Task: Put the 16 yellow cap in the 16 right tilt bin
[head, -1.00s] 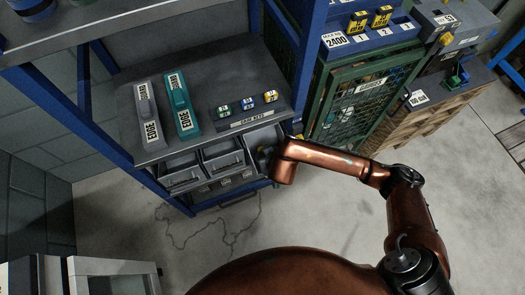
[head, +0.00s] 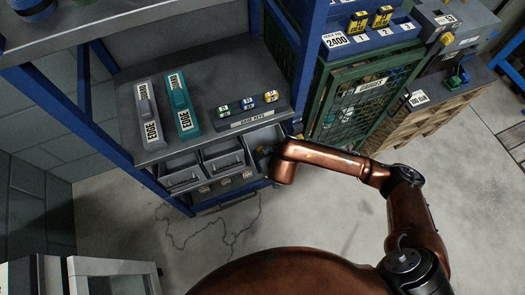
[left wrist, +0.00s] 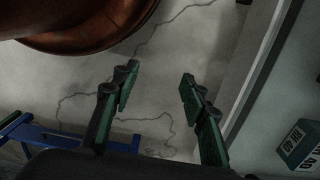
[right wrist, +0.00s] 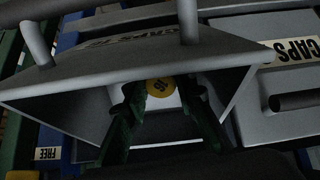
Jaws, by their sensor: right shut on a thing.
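The yellow cap (right wrist: 160,87), marked 16, sits between the fingertips of my right gripper (right wrist: 160,95) in the right wrist view. That gripper is shut on it and reaches into the opening of a grey tilt bin (right wrist: 70,92). In the head view the right tilt bin (head: 262,138) is tilted out under the shelf. My right gripper (head: 264,152) is at that bin, largely hidden by my copper wrist. The cap cannot be made out there. My left gripper (left wrist: 158,95) is open and empty above the floor in the left wrist view.
Two more grey bins (head: 180,174) (head: 223,157) stand left of the right one. The shelf (head: 205,82) above holds a grey and a teal edge tool and a rack of small coloured pieces. A blue post and a green mesh cage (head: 360,100) stand to the right. Open floor lies in front.

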